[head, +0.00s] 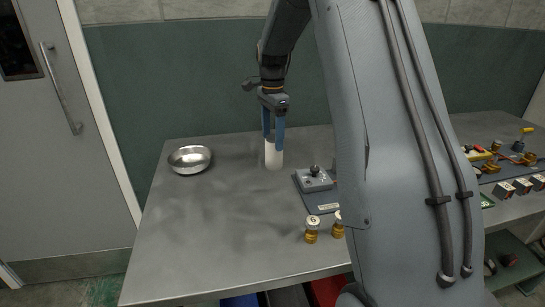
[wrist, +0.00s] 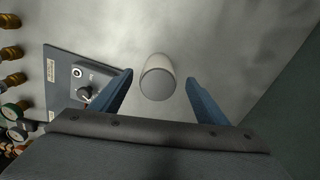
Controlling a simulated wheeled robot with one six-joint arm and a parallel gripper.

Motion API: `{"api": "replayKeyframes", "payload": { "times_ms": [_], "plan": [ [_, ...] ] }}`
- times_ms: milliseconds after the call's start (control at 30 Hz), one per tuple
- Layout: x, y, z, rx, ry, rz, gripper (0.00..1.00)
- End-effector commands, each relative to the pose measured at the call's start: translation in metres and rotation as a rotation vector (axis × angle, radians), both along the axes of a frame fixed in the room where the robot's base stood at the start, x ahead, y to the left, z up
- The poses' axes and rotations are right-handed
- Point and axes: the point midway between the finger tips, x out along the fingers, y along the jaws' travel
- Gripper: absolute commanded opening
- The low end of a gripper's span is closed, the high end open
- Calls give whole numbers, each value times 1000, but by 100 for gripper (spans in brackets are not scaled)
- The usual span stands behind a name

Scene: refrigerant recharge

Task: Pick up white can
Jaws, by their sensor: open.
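The white can (head: 273,156) stands upright on the metal table, towards the back middle. My gripper (head: 273,134) is above it with its blue fingers pointing down, one on each side of the can's upper part in the head view. In the wrist view the can (wrist: 156,78) shows its round grey top, between and slightly beyond the two open fingertips (wrist: 159,77). Gaps show on both sides of the can there, so the fingers do not appear to touch it.
A metal bowl (head: 190,159) sits at the table's back left. A grey panel with a knob (head: 314,179) lies right of the can; it also shows in the wrist view (wrist: 62,68). Brass fittings (head: 312,230) stand near the front. The table's left middle (head: 200,225) is clear.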

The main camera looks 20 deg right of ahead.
Motion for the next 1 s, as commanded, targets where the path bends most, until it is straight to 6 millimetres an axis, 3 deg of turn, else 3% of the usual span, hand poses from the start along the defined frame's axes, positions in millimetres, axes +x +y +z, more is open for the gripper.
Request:
{"api": "replayKeyframes", "payload": {
  "times_ms": [633, 933, 1000],
  "plan": [
    [-3, -2, -72, 1, 2, 1, 68],
    [-2, -2, -78, 0, 0, 1, 68],
    [-2, -2, -78, 0, 0, 1, 60]
  ]
}}
